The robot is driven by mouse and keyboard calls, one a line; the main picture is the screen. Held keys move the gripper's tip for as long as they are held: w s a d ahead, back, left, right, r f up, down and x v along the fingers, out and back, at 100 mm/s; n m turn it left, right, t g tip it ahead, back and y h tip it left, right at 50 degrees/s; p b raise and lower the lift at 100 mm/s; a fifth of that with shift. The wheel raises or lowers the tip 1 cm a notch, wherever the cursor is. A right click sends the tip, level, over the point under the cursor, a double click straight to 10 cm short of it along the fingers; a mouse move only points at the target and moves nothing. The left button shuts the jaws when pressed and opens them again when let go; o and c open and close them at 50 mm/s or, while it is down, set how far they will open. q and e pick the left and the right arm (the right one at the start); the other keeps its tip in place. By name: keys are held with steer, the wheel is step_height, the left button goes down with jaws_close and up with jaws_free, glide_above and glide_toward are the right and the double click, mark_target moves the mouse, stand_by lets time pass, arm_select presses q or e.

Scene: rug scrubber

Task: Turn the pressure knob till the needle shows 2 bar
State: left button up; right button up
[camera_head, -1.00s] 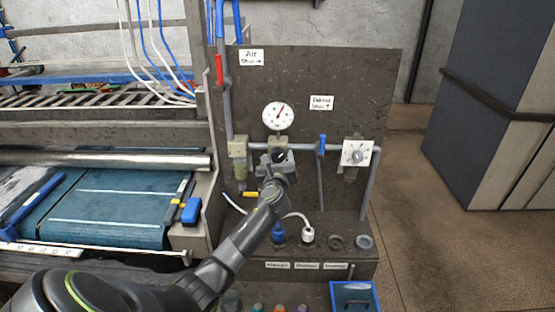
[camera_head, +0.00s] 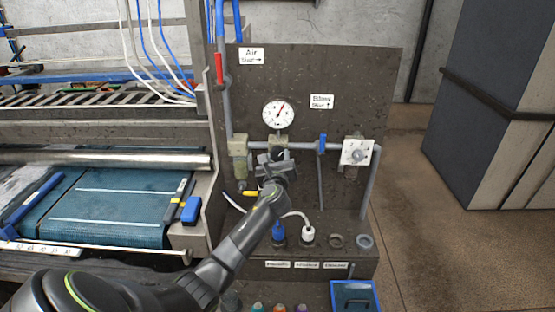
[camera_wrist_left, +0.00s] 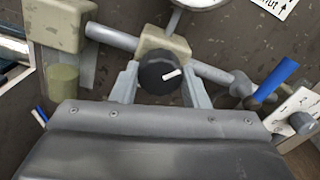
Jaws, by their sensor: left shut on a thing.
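The pressure knob (camera_wrist_left: 157,74) is black with a white mark pointing right and slightly up, below a beige block. My left gripper (camera_wrist_left: 160,88) is shut on the knob, one finger on each side. In the head view, the left gripper (camera_head: 276,163) hides most of the knob. My right gripper is not in view.
A blue-handled valve (camera_head: 322,143) and a white plate with a dial (camera_head: 357,152) are to the right on the pipe. A red-handled valve (camera_head: 219,68) is at upper left. Hose fittings (camera_head: 308,234) and a blue bin (camera_head: 354,297) are below.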

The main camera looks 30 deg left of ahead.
arm_select(q)
steer(key=n+b, duration=0.2)
steer(key=n, duration=0.4)
steer(key=shift+f, duration=0.1)
steer(key=n+b, duration=0.3)
steer(key=n, duration=0.2)
steer(key=n+b, duration=0.4)
steer(key=n, duration=0.2)
steer(key=shift+f+n, duration=0.1)
steer(key=shift+n, duration=0.3)
steer(key=shift+n+b, duration=1.35)
steer(key=shift+n, duration=1.15)
steer(key=o, duration=1)
